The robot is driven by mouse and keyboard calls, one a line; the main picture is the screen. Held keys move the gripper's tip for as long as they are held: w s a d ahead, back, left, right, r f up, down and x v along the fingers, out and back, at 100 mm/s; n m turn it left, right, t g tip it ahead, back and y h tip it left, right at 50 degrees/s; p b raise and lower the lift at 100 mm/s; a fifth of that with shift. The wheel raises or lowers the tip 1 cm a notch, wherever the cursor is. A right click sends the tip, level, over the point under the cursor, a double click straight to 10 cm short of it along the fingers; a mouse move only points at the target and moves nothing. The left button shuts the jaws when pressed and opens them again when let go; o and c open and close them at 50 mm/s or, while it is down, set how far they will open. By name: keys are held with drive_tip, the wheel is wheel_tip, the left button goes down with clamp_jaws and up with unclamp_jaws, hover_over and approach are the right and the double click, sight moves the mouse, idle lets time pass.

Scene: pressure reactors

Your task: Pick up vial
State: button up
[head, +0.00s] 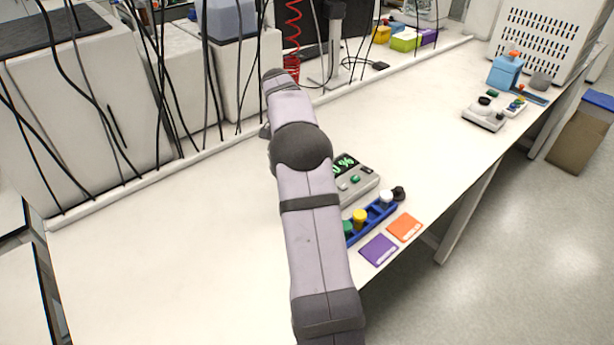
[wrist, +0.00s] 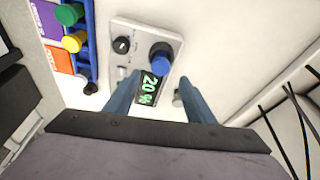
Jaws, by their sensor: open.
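In the wrist view, a blue-capped round item, probably a vial seen from above (wrist: 161,57), stands on the grey device (wrist: 145,33) with a lit green "20 %" display. My gripper (wrist: 158,78) is open, its two fingers on either side of the display and pointing toward the blue cap. Nothing shows between the fingers as held. The blue rack (wrist: 91,30) holds a green-capped vial (wrist: 69,13) and a yellow-capped vial (wrist: 74,41). In the head view, the rack (head: 386,212) also shows a white cap (head: 386,198); my arm hides the gripper and part of the device (head: 362,183).
A purple card (head: 379,250) and an orange card (head: 404,228) lie in front of the rack. A small black object (head: 398,193) is at the rack's end. Black cables (head: 160,80) hang along the back. The bench left of my arm is clear.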

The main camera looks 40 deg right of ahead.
drive_tip(key=shift+p+x, duration=1.75)
drive_tip(key=shift+x, duration=1.85)
drive_tip(key=shift+a, duration=0.15)
drive_tip(key=c, duration=1.2)
wheel_tip(320, 180, up, 10)
drive_tip(key=b, duration=0.2)
drive_tip(key=shift+b, duration=0.4)
